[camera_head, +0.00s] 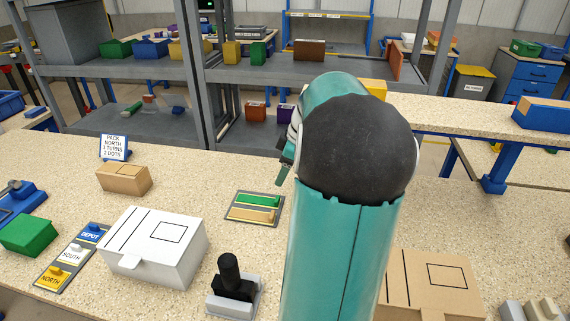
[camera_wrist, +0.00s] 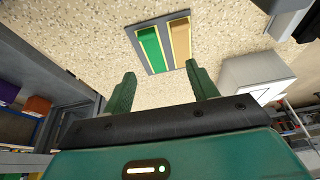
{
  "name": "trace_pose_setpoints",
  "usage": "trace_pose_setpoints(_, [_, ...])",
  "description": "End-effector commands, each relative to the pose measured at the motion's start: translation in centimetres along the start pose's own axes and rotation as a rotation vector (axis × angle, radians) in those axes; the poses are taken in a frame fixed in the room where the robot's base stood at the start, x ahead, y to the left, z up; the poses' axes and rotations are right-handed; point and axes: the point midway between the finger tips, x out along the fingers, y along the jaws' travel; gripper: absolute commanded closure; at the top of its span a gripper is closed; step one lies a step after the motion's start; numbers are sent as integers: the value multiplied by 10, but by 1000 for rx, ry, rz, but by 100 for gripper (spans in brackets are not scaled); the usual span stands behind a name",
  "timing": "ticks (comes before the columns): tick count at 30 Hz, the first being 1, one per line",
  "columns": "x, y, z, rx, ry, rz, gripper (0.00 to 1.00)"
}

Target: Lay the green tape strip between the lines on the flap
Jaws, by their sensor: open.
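The green tape strip (camera_head: 258,200) lies beside a tan strip (camera_head: 252,214) on a small grey tray (camera_head: 233,208) on the table. The green strip also shows in the wrist view (camera_wrist: 150,47). A white box (camera_head: 142,263) stands left of the tray; its top flap (camera_head: 143,231) bears dark lines at the left and a square outline at the right. My gripper (camera_wrist: 163,86) is open and empty in the wrist view, its green fingers apart and short of the tray. In the head view my arm hides most of the gripper.
A tan box (camera_head: 429,284) with similar markings stands right of my arm. A black-handled stamp (camera_head: 230,276) stands in front of the tray. A small cardboard box (camera_head: 124,178), a sign (camera_head: 114,147), labelled blocks (camera_head: 72,254) and a green box (camera_head: 28,235) occupy the left. Shelves stand behind.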

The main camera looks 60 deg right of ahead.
Motion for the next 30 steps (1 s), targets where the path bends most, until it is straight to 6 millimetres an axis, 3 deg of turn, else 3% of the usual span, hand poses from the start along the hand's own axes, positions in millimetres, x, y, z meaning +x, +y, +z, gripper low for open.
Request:
trace_pose_setpoints(4, [-2,20,24,-14,38,-1,42])
trace_pose_setpoints(11, [10,25,28,-23,46,-4,42])
trace_pose_setpoints(24, [86,25,23,-22,46,-4,42])
trace_pose_setpoints(30, [111,25,22,-22,45,-2,42])
